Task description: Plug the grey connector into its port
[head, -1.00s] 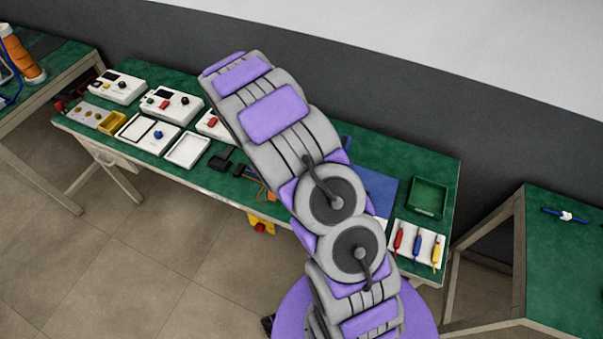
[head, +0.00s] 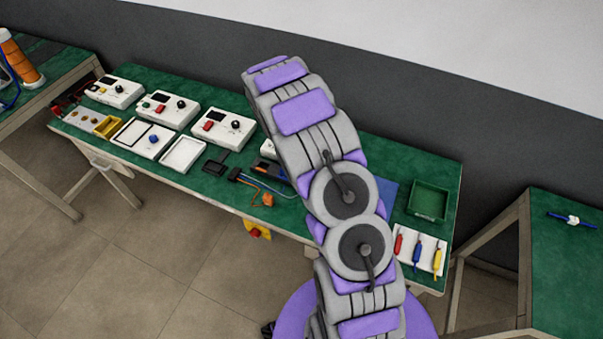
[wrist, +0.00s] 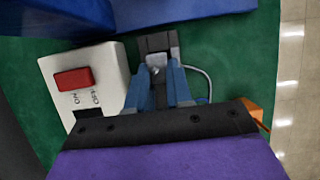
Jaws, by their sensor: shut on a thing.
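In the wrist view, the two blue fingers of my gripper (wrist: 161,90) are shut on the grey connector (wrist: 157,72), which shows as a small light grey piece between them. A dark grey block (wrist: 157,43) lies just beyond the fingertips; I cannot tell whether the connector touches it or whether its port is there. A thin grey cable (wrist: 206,78) curves to the right of the fingers. In the head view my arm hides the gripper and the connector.
A white box with a red ON/OFF switch (wrist: 75,78) stands left of the fingers. In the head view, an orange plug (head: 267,200) lies near the green bench's front edge. White boxes (head: 222,131) line the left; a green tray (head: 428,201) and coloured tools (head: 417,247) lie right.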

